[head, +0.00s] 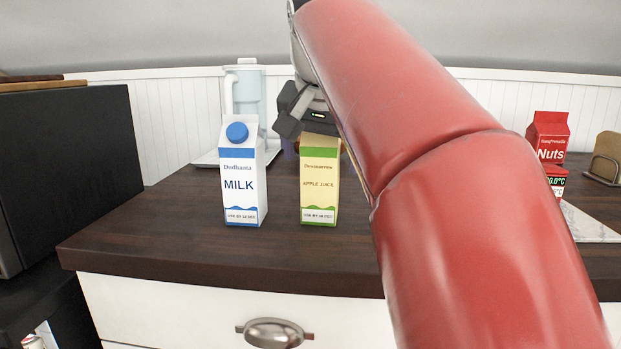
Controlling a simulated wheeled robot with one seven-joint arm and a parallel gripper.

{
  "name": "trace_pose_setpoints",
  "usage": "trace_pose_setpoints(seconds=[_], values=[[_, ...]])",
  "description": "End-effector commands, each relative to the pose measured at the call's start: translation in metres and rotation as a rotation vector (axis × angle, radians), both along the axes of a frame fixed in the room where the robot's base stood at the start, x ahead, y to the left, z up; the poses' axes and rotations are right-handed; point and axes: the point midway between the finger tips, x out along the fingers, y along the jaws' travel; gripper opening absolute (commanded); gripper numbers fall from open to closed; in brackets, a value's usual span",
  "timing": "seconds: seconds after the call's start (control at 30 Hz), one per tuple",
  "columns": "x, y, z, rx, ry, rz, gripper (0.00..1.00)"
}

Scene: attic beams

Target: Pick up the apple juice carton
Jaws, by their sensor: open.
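The apple juice carton (319,187) is yellow with green bands and stands upright on the dark wooden counter (170,229), right of the milk carton. My gripper (305,116) is at the top of the juice carton, seen partly behind and above it. It is open. My red arm reaches in from the right and hides part of the gripper. I cannot tell whether the fingers touch the carton or sit around its top.
A white and blue milk carton (241,184) stands close to the left. A clear pitcher (246,95) is behind it. A red Nuts carton (547,138) and a marble board (589,222) are at the right. A black box-shaped appliance (75,160) stands at the left.

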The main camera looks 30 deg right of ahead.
Motion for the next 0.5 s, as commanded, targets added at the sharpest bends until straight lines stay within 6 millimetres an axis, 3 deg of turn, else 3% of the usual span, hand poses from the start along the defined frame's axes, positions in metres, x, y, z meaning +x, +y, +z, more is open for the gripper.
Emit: trace_pose_setpoints(seconds=[0.13, 0.5], values=[[-0.0001, 0.0, 0.0004, 0.0, 0.0, 0.0, 0.82], [-0.0001, 0.0003, 0.0007, 0.0, 0.0, 0.0, 0.34]])
